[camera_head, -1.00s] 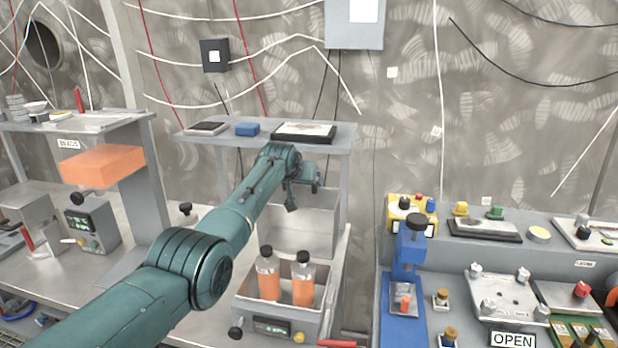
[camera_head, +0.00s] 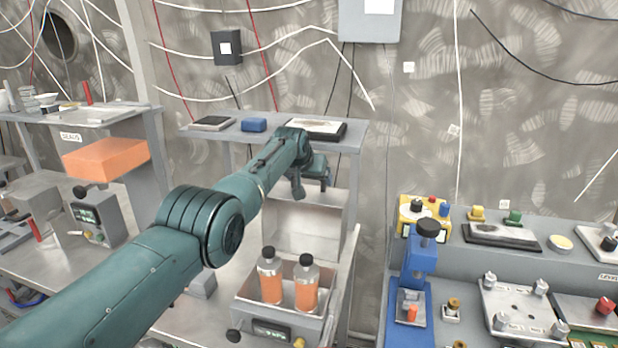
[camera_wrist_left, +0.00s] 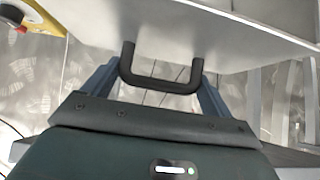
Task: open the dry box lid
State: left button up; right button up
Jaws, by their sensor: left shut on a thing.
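The dry box (camera_head: 238,308) stands on the bench, with its display and yellow knob on the front. Its pale grey lid (camera_head: 303,232) stands roughly upright at the back, so the box is open. Two black-capped bottles of orange liquid (camera_head: 271,289) are inside. My left gripper (camera_head: 318,186) is at the lid's top edge, partly hidden by my arm. In the left wrist view the left gripper (camera_wrist_left: 160,82) is shut on the black lid handle (camera_wrist_left: 160,87), beside the pale lid panel (camera_wrist_left: 225,35). My right gripper is not in view.
A shelf (camera_head: 355,133) with a dark tray, a blue block and a flat device is behind the lid. A blue press (camera_head: 421,258) and a fixture bench are on the right. An orange block (camera_head: 107,157) is on the left.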

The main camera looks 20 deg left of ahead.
pick_arm(q)
jog(key=shift+w+r, duration=0.1)
jog(key=shift+r, duration=0.25)
jog(key=o, duration=1.2)
jog(key=shift+o, duration=0.2)
jog(key=shift+f, duration=0.15)
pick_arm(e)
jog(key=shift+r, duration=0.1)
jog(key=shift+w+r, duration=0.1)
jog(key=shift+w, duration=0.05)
pick_arm(q)
jog(key=shift+s+r+p, duration=0.35)
jog(key=shift+r+p, duration=0.05)
jog(key=shift+p+v, duration=0.4)
jog(key=shift+v, duration=0.45)
jog(key=shift+s+r, duration=0.2)
jog(key=shift+s, duration=0.15)
jog(key=b+v, duration=0.2)
jog(key=v, duration=0.8)
